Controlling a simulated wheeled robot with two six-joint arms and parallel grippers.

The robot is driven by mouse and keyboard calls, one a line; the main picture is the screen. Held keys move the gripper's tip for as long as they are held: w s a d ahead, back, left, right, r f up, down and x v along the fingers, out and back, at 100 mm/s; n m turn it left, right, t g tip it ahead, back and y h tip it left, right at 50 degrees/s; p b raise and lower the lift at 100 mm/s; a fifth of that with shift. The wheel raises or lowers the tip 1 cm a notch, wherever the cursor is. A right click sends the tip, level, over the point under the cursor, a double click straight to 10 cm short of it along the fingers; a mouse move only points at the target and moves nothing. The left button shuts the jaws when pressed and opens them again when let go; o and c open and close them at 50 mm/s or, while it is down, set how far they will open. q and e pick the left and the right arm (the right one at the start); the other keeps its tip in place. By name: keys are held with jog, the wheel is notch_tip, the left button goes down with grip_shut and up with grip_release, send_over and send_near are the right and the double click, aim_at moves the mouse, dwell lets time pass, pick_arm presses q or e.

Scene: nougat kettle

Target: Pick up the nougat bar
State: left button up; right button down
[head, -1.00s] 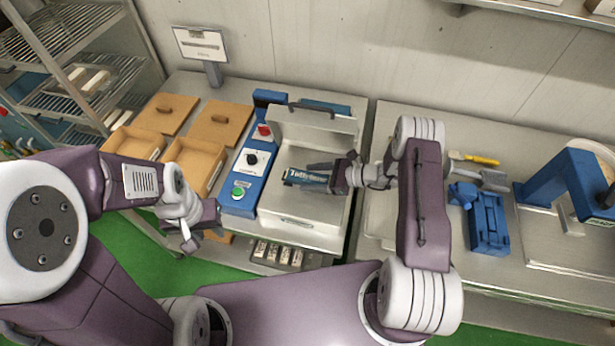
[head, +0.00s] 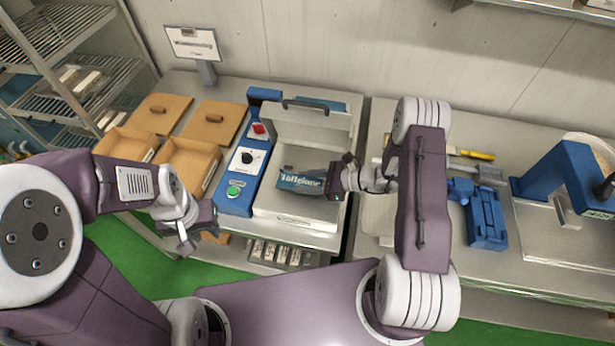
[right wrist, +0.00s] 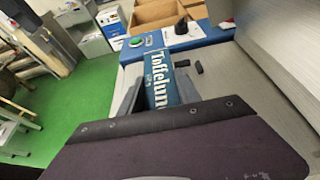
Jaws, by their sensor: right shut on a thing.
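The nougat bar (head: 300,180) is a dark teal wrapped block with pale lettering, over the open metal bay of the machine. In the right wrist view the bar (right wrist: 158,78) stands out between the two dark fingers. My right gripper (head: 329,181) is shut on the right end of the bar, hiding that end. I cannot tell whether the bar still touches the surface under it. My left gripper (head: 196,228) hangs at the left, in front of the wooden boxes and away from the bar. Its fingertips are too unclear to tell open from shut.
The machine's raised lid (head: 312,128) stands behind the bar. A blue control panel (head: 243,165) is to its left, then open wooden boxes (head: 188,163). A blue device (head: 486,215) and a blue press (head: 560,175) stand on the right bench.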

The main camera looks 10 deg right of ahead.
jog(key=s+a+r+b, duration=0.1)
jog(key=s+a+r, duration=0.2)
jog(key=s+r, duration=0.2)
jog(key=s, duration=0.3)
jog(key=shift+s+a, duration=0.3)
jog(key=shift+f+b, duration=0.1)
jog(key=shift+b, duration=0.2)
jog(key=s+a+p, duration=0.2)
jog(key=s+p, duration=0.3)
jog(key=s, duration=0.1)
jog(key=shift+a+p, duration=0.25)
jog(key=shift+p, duration=0.1)
